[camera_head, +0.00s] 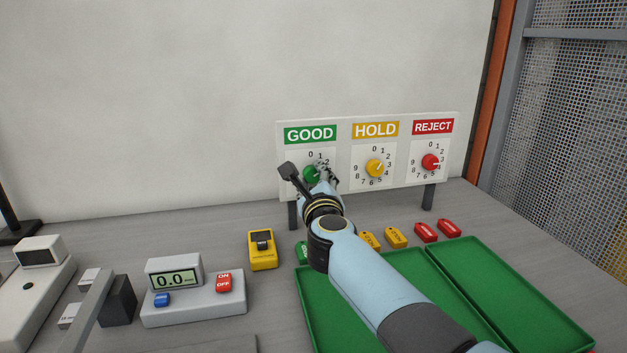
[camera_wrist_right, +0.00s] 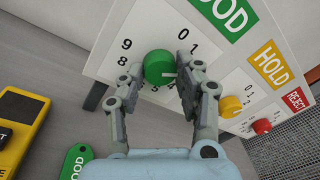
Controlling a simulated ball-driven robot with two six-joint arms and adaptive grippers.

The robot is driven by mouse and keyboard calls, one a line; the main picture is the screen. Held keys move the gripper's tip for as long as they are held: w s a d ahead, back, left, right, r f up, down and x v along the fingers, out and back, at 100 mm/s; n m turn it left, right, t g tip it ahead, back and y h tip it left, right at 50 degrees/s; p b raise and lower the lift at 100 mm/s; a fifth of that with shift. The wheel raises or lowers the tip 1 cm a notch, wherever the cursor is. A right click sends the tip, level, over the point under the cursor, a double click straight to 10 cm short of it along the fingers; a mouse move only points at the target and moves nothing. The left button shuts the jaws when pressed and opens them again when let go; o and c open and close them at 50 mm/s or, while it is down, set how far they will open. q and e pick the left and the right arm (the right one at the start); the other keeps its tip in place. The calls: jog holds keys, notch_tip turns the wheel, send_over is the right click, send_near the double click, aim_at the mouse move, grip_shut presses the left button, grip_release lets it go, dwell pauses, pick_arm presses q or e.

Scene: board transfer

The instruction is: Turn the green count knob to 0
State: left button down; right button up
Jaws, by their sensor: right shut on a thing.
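The green count knob (camera_head: 310,174) sits under the green GOOD label (camera_head: 310,133) on a white upright panel (camera_head: 343,180). It also shows in the right wrist view (camera_wrist_right: 158,67). My right gripper (camera_wrist_right: 160,72) has a finger on each side of the knob and is shut on it. The knob's white mark points to the right in the wrist view, toward digits hidden by a finger; 0, 1, 8 and 9 show. My left gripper is not in view.
A yellow knob (camera_head: 375,168) and a red knob (camera_head: 430,162) are on the same panel. Green trays (camera_head: 480,262) and several coloured tags (camera_head: 397,238) lie in front. A yellow device (camera_head: 262,257) and a scale reading 0.0 (camera_head: 195,308) stand left.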

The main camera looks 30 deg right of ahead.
jog(key=n, duration=0.5)
jog(key=shift+f+n+t+p, duration=0.1)
jog(key=shift+n+t+p, duration=0.2)
jog(key=shift+n+p, duration=0.1)
jog(key=n+p, duration=0.1)
jog(key=n, duration=0.5)
jog(key=shift+d+f+t, duration=0.1)
jog(key=shift+t, duration=0.3)
jog(key=shift+n, duration=0.5)
jog(key=o, duration=1.1)
jog(key=shift+o, duration=0.2)
jog(key=shift+s, duration=0.1)
jog(key=v, duration=1.2)
